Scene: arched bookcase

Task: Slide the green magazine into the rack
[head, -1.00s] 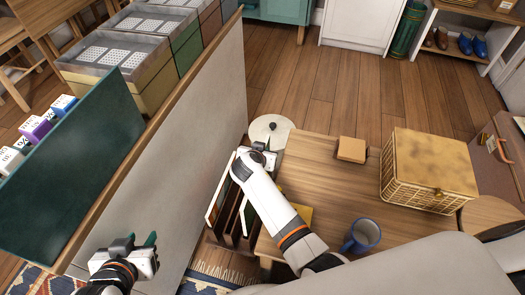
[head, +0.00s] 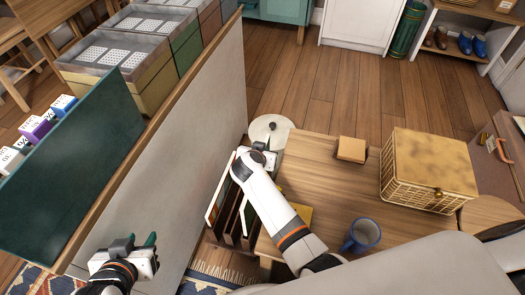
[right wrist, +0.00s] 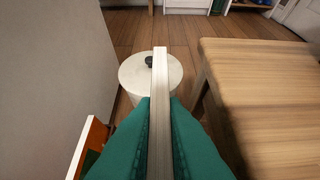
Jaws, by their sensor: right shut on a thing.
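The magazine rack (head: 213,202) stands on the floor between the pale partition and the wooden table, with a light frame and brown dividers. My right gripper (right wrist: 160,125) is above the rack side, with its teal fingers shut on a thin pale slab (right wrist: 160,75), seen edge-on. This looks like the magazine; its cover colour cannot be told in the right wrist view. In the head view my right wrist and arm hide most of it. Part of the rack (right wrist: 92,145) shows at lower left in the right wrist view. My left gripper (head: 140,241) is empty at lower left, its fingers apart.
The partition (head: 185,150) rises close to the rack's left. The wooden table (head: 325,190) is on the right, with a blue mug (head: 362,235), a wicker box (head: 425,165) and a small tan block (head: 351,149). A round white lidded bin (head: 270,126) stands beyond the rack.

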